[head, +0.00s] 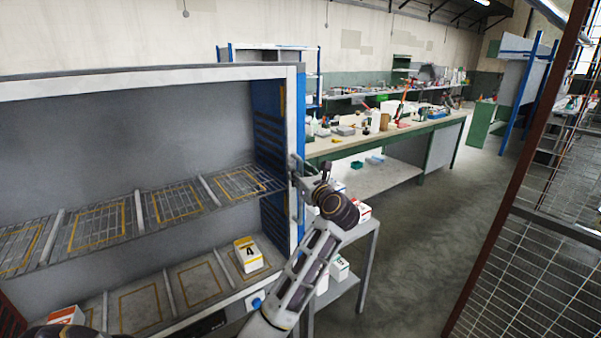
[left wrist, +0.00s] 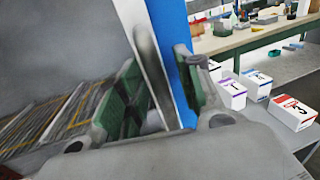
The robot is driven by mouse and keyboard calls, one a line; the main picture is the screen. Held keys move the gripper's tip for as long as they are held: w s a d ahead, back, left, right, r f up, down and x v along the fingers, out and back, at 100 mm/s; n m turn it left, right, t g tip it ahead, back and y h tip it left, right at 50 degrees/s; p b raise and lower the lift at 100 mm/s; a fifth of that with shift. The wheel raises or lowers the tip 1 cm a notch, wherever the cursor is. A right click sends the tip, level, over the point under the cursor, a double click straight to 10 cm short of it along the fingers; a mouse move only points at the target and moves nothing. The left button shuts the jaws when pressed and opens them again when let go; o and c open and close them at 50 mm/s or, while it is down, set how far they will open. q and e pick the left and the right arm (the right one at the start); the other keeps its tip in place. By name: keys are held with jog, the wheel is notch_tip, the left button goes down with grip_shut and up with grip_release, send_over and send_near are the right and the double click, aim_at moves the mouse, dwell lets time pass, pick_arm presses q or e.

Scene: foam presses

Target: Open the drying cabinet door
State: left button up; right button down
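The drying cabinet (head: 160,76) fills the left of the head view. Its interior and wire shelves show, with no panel visible across the front. My left gripper (head: 298,172) is at the cabinet's right front edge, about the height of the wire shelf. In the left wrist view its green-padded fingers (left wrist: 158,85) stand apart on either side of a white edge with a blue side (left wrist: 172,40). A blurred dark upright strip shows between them. I cannot tell whether this edge belongs to the door or the frame, or whether the fingers touch it. My right gripper is not in view.
A white box marked 4 (head: 248,254) stands on the cabinet's lower level. A grey side table (head: 366,240) with several white boxes stands right of the cabinet. A mesh fence (head: 530,250) rises at the far right. Open floor (head: 440,210) lies between them.

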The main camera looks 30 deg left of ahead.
pick_arm(q)
grip_shut()
